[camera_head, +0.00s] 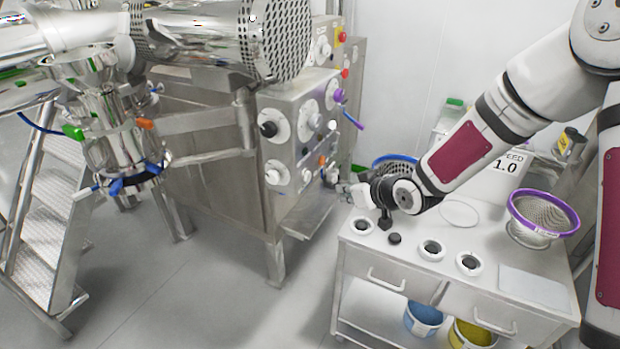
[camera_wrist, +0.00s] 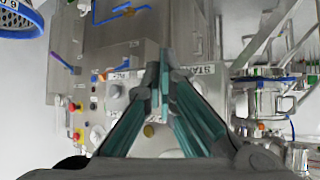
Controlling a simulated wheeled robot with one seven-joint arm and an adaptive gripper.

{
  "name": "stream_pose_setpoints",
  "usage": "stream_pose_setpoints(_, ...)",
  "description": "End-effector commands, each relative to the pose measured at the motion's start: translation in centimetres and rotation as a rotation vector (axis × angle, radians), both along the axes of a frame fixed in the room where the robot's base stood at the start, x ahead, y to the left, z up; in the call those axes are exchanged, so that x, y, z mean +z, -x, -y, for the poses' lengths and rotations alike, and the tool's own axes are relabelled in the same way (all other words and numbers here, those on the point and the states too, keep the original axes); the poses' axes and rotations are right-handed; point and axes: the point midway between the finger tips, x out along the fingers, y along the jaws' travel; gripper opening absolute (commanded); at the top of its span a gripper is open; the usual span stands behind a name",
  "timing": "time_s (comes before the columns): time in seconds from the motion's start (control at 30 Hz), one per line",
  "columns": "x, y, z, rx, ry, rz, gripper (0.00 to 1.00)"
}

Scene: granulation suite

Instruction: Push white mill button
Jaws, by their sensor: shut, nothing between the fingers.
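The steel machine's control panel (camera_head: 300,125) stands left of my arm, with several dials and small buttons. A small white button (camera_head: 332,125) shows on its right part; I cannot tell for sure whether it is the mill button. In the wrist view, the panel lies left of my fingers, with a pale round control (camera_wrist: 115,92) on it. My gripper (camera_head: 350,190) is right of and below the panel, above the cart's left end, apart from the panel. In the wrist view its teal fingers (camera_wrist: 163,75) are shut and empty, covering part of the machine.
A white cart (camera_head: 405,262) below my arm holds several round dark-centred parts and a purple-rimmed sieve (camera_head: 543,212). Steel steps (camera_head: 50,215) stand at the left. The floor before the machine is clear.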

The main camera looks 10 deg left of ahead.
Motion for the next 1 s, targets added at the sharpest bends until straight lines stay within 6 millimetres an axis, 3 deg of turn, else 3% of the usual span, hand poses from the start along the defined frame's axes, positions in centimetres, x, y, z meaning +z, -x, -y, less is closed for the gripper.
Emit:
stream_pose_setpoints(0.4,-0.1,-1.9,-4.8,0.001,0.001,0.002,0.0)
stream_pose_setpoints(1.0,0.0,-2.1,-5.7,-0.001,0.0,0.0,0.0)
